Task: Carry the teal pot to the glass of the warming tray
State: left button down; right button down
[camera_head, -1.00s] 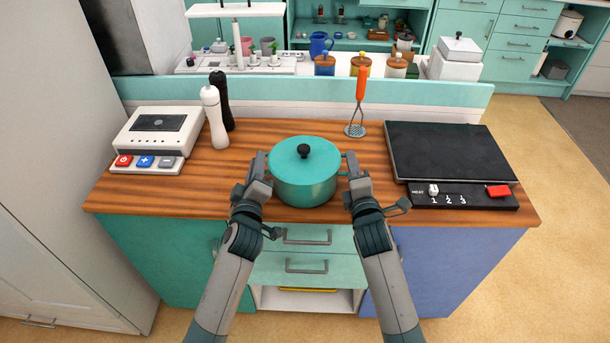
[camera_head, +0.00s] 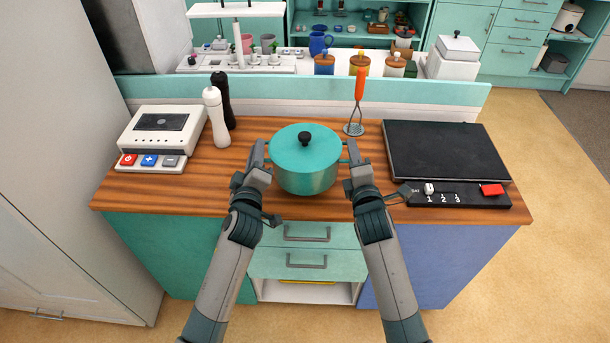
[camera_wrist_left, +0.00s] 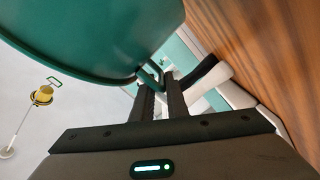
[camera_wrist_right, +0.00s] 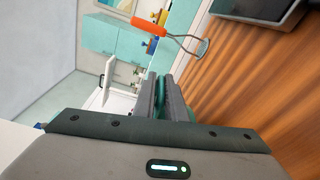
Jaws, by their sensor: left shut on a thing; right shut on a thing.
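The teal pot (camera_head: 306,170), lidded with a black knob, is upright between my grippers at the front middle of the wooden counter. It appears held slightly above the wood. My left gripper (camera_head: 257,165) is shut on its left handle, which shows in the left wrist view (camera_wrist_left: 150,76). My right gripper (camera_head: 354,165) is shut on its right handle; a bit of teal shows between the fingers in the right wrist view (camera_wrist_right: 163,98). The warming tray (camera_head: 460,196) stands at the right, with bare dark glass (camera_head: 446,150) and a front panel with a white knob and red switch.
An orange-handled masher (camera_head: 360,95) stands behind, between pot and tray. White (camera_head: 215,118) and black (camera_head: 223,95) mills and a white device with buttons (camera_head: 157,132) are at the left. A teal ledge (camera_head: 300,95) runs along the back.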

aim_at(444, 147)
jog(key=i+l, duration=0.1)
jog(key=l, duration=0.45)
jog(key=i+l, duration=0.1)
jog(key=l, duration=0.45)
jog(key=i+l, duration=0.1)
jog(key=l, duration=0.45)
jog(key=i+l, duration=0.1)
jog(key=l, duration=0.45)
